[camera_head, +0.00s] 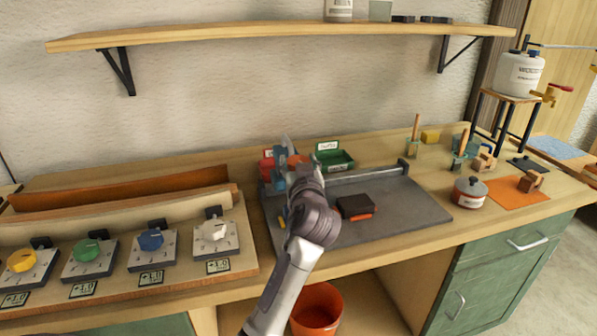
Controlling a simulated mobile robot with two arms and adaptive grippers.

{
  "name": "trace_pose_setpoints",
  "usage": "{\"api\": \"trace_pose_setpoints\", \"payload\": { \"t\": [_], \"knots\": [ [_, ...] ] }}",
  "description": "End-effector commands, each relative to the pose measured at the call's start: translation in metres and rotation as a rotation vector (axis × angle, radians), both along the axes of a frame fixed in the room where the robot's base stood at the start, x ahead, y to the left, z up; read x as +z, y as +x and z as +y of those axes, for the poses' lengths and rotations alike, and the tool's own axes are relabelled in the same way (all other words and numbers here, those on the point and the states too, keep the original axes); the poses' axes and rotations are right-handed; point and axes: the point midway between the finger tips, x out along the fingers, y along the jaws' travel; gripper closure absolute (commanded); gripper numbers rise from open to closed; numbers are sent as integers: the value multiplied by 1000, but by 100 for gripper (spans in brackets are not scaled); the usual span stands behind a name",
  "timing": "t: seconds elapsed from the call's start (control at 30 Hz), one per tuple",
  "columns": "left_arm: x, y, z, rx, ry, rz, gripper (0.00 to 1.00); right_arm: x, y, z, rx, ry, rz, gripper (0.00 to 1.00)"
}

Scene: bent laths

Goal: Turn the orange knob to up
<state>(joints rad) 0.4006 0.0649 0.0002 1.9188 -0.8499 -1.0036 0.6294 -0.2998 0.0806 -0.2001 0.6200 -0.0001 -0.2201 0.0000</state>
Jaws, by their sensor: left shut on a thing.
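A row of dials sits on the bench at the left. The leftmost knob (21,260) is yellow to orange; no knob of a clearer orange shows. Next to it are a green knob (88,250), a blue knob (151,239) and a white knob (213,230). The small marks around the dials are too small to read. My left gripper (281,178) is far right of the yellow-orange knob, over the left part of the grey board. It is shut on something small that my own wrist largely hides. My right gripper is not in view.
The grey board (413,207) carries a dark block (356,206). A wooden shelf (270,34) hangs above; an orange bucket (318,306) stands below.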

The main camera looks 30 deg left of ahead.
Motion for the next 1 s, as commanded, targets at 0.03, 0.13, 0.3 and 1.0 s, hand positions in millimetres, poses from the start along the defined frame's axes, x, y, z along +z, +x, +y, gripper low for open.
{"api": "trace_pose_setpoints", "payload": {
  "t": [0.03,0.13,0.3,1.0],
  "knots": [
    [-1,0,0,19,-1,-6,76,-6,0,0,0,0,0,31],
    [1,0,0,50,2,-6,76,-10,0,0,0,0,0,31],
    [2,0,0,81,5,-7,76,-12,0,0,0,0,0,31],
    [3,0,0,88,5,-5,15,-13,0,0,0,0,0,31]
  ]
}}
